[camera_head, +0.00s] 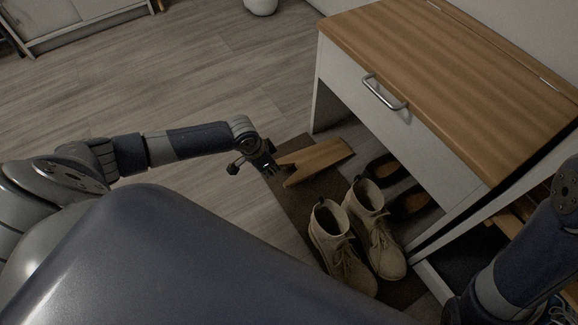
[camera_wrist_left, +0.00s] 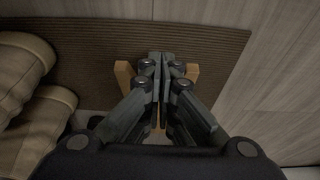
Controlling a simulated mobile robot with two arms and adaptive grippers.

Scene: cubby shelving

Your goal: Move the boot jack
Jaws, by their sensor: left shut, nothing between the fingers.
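The boot jack (camera_head: 318,160) is a flat wooden wedge lying on the dark mat beside the boots. Its forked end points toward my left gripper (camera_head: 268,163), which is at that end. In the left wrist view my left gripper (camera_wrist_left: 160,58) is shut and empty. Its fingers cover the middle of the boot jack, and the two wooden prongs (camera_wrist_left: 192,74) show on either side of them. I cannot tell whether the fingers touch the wood. My right arm shows at the lower right in the head view, but its fingers are not visible.
A pair of beige boots (camera_head: 342,250) stands on the ribbed mat (camera_head: 292,203), close to the boot jack. A white cabinet with a wooden top (camera_head: 450,70) rises behind, with dark shoes (camera_head: 385,170) under it. Open wooden floor (camera_head: 190,85) lies to the left.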

